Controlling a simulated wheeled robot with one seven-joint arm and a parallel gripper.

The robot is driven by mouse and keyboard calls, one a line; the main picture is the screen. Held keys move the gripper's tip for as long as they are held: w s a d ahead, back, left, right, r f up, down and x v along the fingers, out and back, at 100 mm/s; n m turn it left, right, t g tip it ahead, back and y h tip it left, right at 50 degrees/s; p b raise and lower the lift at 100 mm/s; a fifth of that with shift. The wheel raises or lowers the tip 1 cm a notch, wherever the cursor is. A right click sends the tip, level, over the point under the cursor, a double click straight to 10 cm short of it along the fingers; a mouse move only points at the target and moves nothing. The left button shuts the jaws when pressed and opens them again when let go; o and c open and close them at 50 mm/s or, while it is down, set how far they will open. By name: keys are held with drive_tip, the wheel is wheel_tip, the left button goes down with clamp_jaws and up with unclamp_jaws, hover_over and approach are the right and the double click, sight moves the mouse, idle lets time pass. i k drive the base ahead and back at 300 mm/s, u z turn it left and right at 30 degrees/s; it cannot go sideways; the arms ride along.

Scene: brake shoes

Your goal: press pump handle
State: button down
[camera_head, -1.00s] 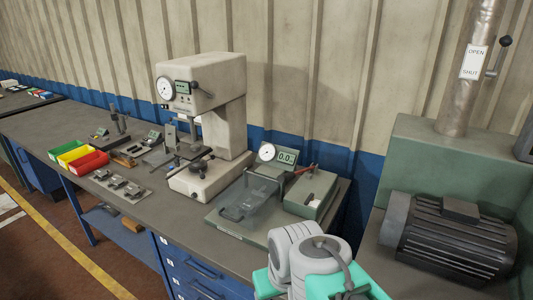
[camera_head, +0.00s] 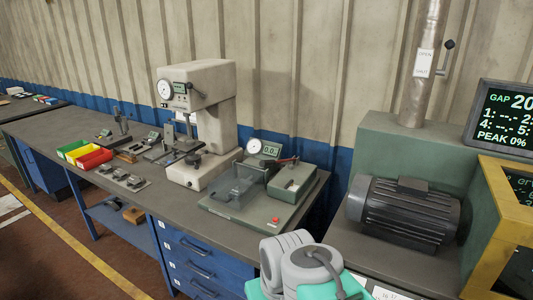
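A small lever with a red grip (camera_head: 287,161), which looks like the pump handle, lies on a grey-green box (camera_head: 293,180) at the right end of the workbench. The box stands on a flat plate (camera_head: 247,212) together with a clear cover (camera_head: 234,190), a red button (camera_head: 275,220), a round dial gauge (camera_head: 254,146) and a small digital display (camera_head: 270,150). Part of my arm shows at the bottom of the picture, in front of the bench. My gripper's fingers are out of view, and nothing of mine touches the handle.
A press-like tester (camera_head: 215,125) stands left of the plate. Coloured bins (camera_head: 85,153) and a tray of small parts (camera_head: 123,178) lie farther left. On the right are a dark motor (camera_head: 405,215), a pipe with a valve lever (camera_head: 447,58), a monitor (camera_head: 505,115) and a yellow frame (camera_head: 490,225).

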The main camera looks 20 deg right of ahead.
sight(263, 163)
drive_tip(key=u, duration=0.25)
drive_tip(key=i, duration=1.4)
drive_tip(key=z, duration=0.75)
